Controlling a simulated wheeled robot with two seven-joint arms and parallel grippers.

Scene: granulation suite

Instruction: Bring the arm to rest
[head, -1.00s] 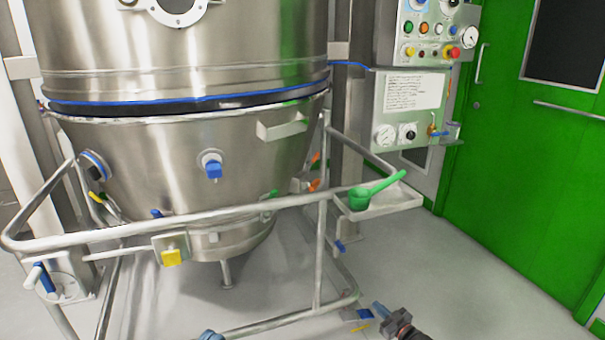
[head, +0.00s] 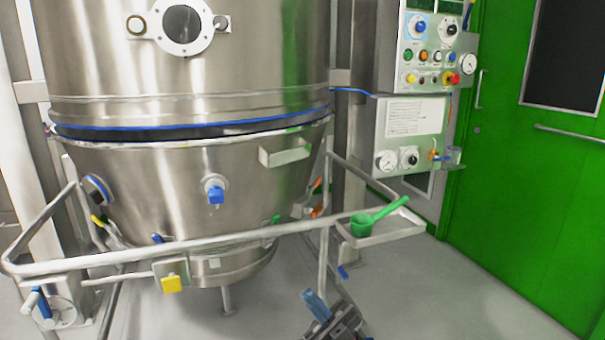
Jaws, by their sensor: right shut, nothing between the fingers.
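My right gripper (head: 317,304) is at the bottom of the head view, right of centre. Its blue fingertips point up and to the left, and they are shut with nothing held. It shows in front of the lower part of the trolley frame (head: 200,244), below the right end of the rail. I cannot tell whether it touches the frame. My left gripper is not in view.
A steel vessel (head: 150,180) stands behind the trolley rail. A green scoop (head: 364,224) lies on a small tray (head: 400,232) at the right. A control panel (head: 410,130) and green door (head: 520,190) stand beyond. Floor at lower right (head: 450,300) is clear.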

